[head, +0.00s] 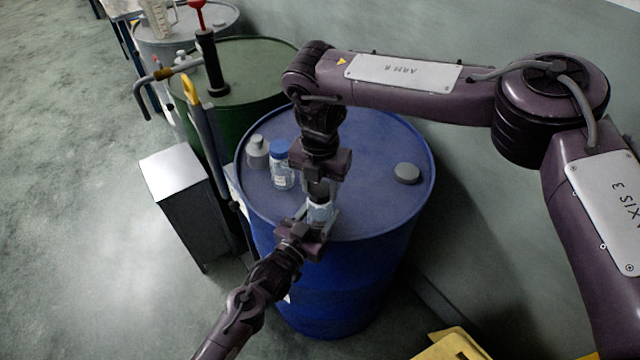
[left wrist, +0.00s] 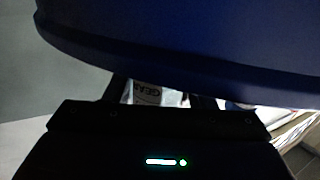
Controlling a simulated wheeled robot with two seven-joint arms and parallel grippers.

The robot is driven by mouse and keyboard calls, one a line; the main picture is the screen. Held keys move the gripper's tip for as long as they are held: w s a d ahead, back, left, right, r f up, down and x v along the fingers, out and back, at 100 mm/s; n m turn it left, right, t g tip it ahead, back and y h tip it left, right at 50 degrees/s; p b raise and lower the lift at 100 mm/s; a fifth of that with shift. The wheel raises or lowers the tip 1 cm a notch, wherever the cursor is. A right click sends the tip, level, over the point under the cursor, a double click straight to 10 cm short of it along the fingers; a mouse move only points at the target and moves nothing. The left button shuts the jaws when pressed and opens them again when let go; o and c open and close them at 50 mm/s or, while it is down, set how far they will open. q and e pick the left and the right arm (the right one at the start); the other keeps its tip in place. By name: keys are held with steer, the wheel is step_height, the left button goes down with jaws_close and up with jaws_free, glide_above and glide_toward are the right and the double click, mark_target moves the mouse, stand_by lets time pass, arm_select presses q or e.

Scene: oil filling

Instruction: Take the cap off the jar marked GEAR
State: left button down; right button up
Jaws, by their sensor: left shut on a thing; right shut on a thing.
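The GEAR jar (head: 320,211) is a small clear jar with a pale label, at the near rim of the blue drum. Part of its label shows between the fingers in the left wrist view (left wrist: 148,94). My left gripper (head: 318,224) is shut around the jar's body from the near side. My right gripper (head: 319,182) points down from above and is shut on the dark cap (head: 319,195) at the jar's top. The fingers hide most of the cap, and I cannot tell whether it still sits on the jar.
A blue-capped jar (head: 282,168) and a grey-capped bottle (head: 257,153) stand on the blue drum (head: 365,140), left of my right gripper. A grey round plug (head: 406,173) is on its right side. A green drum (head: 250,68) with a hand pump (head: 209,62) and a metal cabinet (head: 175,173) are left.

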steer(key=n, duration=0.4)
steer(key=shift+n, duration=0.3)
steer(key=n, duration=0.4)
steer(key=shift+r+n, duration=0.1)
steer(key=shift+n, duration=0.2)
steer(key=n, duration=0.6)
steer(key=shift+n, duration=0.4)
steer(key=n, duration=1.3)
steer(key=shift+r, duration=0.15)
steer(key=shift+r, duration=0.95)
steer(key=shift+r, duration=0.1)
